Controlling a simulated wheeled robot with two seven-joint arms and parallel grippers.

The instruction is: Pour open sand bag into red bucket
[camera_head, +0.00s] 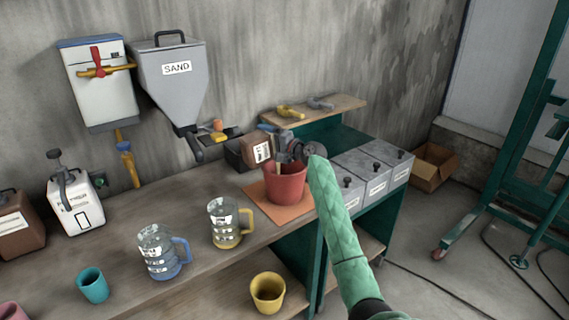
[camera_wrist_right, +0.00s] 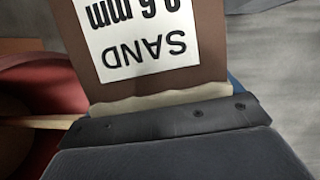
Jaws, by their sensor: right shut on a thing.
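The red bucket (camera_head: 287,186) stands upright on an orange mat (camera_head: 254,191) at the right end of the workbench. The brown sand bag (camera_head: 252,148), with a white label, is held above the bucket's back left rim. My right gripper (camera_head: 287,150) is shut on the bag's pale edge, over the bucket. In the right wrist view the bag (camera_wrist_right: 205,50) fills the top middle, its "SAND" label upside down. The bucket (camera_wrist_right: 45,90) shows at the left, with a pale tan strip (camera_wrist_right: 40,122) across it; I cannot tell whether this is a stick or sand. My left gripper is out of view.
A blue-handled jug (camera_head: 160,255) and a yellow-handled jug (camera_head: 228,226) stand left of the bucket. A grey SAND hopper (camera_head: 172,85) hangs on the wall. Grey lidded boxes (camera_head: 372,172) stand to the right. A yellow cup (camera_head: 268,293) sits lower in front.

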